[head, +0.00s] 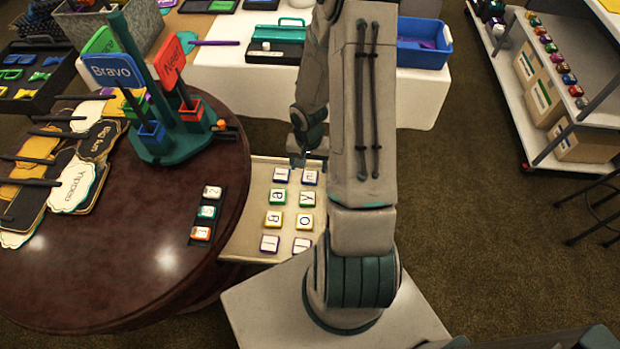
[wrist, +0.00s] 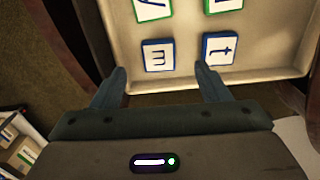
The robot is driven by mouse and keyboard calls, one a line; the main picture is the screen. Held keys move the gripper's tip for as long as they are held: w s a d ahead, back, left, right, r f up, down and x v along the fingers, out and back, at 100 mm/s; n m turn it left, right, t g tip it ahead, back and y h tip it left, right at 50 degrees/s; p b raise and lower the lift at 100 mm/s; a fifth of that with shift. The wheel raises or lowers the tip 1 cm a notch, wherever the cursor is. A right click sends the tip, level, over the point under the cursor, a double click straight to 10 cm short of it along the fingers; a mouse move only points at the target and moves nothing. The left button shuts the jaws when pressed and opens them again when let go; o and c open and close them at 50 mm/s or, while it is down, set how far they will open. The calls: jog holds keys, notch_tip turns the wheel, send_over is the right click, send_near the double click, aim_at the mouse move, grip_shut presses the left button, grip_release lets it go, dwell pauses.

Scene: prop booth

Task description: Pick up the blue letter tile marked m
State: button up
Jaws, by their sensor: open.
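The blue-edged tile marked m (wrist: 158,55) lies face up in a shallow cream tray (wrist: 262,66). In the head view the m tile (head: 310,177) is at the tray's far right corner. My gripper (wrist: 162,78) is open and empty; its fingertips lie either side of the m tile's near edge in the wrist view, and contact cannot be told. A blue-edged tile marked t (wrist: 220,48) sits just right of m, close in line with the right fingertip. In the head view my gripper (head: 299,160) is at the tray's far end, partly hidden by my arm.
More letter tiles (head: 276,219) fill the tray in two columns. The round dark table (head: 120,235) borders the tray on the left and holds a sign stand (head: 165,145) and a tile rack (head: 207,214). A white table (head: 255,75) stands behind; open carpet lies right.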

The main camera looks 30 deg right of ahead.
aim_at(310, 178)
jog(key=shift+s+d+f+b, duration=0.1)
jog(key=shift+f+b, duration=0.2)
jog(key=shift+f, duration=2.85)
jog(key=c, duration=1.1)
